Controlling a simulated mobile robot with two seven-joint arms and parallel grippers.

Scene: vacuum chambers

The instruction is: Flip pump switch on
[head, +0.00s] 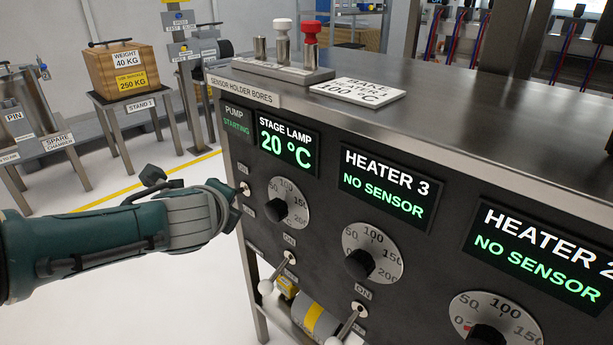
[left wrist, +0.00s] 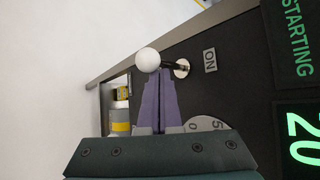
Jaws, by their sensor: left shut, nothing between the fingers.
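The pump switch (head: 244,188) is a small lever on the left edge of the dark panel. The PUMP display (head: 236,121) above it reads STARTING in green. In the left wrist view the switch's white ball (left wrist: 148,60) sits on a short dark stem from a round metal base, with an ON label (left wrist: 210,61) to the base's right. My left gripper (left wrist: 158,76) is shut and empty, its purple fingertips right by the ball and stem; I cannot tell whether they touch. In the head view the left gripper (head: 228,203) hides most of the lever. My right gripper is not in view.
The panel also carries dials (head: 288,203), more toggle levers (head: 276,273) low down, and screens reading 20 °C and NO SENSOR. A sensor holder (head: 270,68) stands on the steel top (head: 430,75). A weight box (head: 121,70) is on a stand behind. Floor left is clear.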

